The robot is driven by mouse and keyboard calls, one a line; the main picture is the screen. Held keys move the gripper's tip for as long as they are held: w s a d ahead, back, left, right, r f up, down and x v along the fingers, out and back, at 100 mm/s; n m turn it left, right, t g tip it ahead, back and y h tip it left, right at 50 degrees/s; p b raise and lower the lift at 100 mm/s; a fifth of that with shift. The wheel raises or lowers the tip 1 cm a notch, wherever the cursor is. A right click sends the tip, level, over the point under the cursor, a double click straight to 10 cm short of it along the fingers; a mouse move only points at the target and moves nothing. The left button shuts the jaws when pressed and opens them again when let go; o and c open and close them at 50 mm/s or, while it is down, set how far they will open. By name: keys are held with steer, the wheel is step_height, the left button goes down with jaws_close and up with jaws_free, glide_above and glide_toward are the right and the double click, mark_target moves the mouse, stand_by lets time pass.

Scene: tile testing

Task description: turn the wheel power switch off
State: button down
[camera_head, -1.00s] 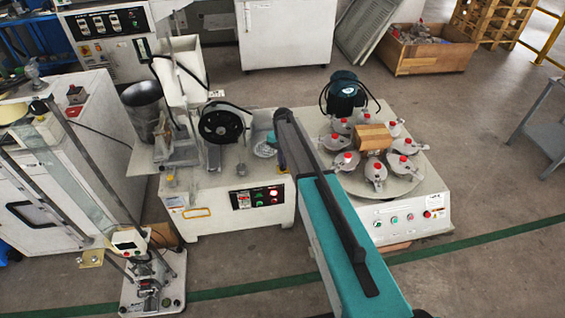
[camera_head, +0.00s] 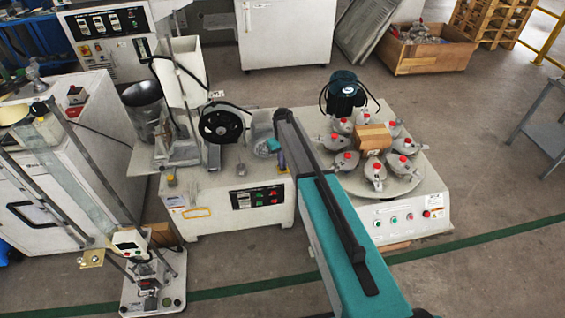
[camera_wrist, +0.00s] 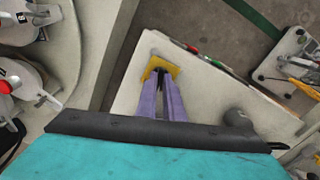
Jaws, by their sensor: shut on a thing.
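The wheel machine (camera_head: 228,222) is a white cabinet with a black wheel (camera_head: 220,127) on top. In the wrist view, the wheel power switch shows as a yellow square plate (camera_wrist: 172,68) on the machine's pale top, near a corner. Its dark knob is mostly hidden between my fingertips. My gripper (camera_wrist: 161,76) has two purple fingers, close together and shut on the knob.
The machine's front panel (camera_head: 258,198) has red and green buttons. To its right stands a turntable machine (camera_head: 433,200) with several red-capped pots and a brown box (camera_head: 373,138). A test stand (camera_head: 152,290) stands at the front left.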

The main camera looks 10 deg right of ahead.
steer(key=n, duration=0.5)
stand_by(0.5)
steer(key=c, duration=1.9)
jaws_free()
steer(key=shift+o, duration=0.2)
steer(key=shift+r, duration=0.1)
step_height(320, 180, up, 14)
steer(key=shift+b, duration=0.3)
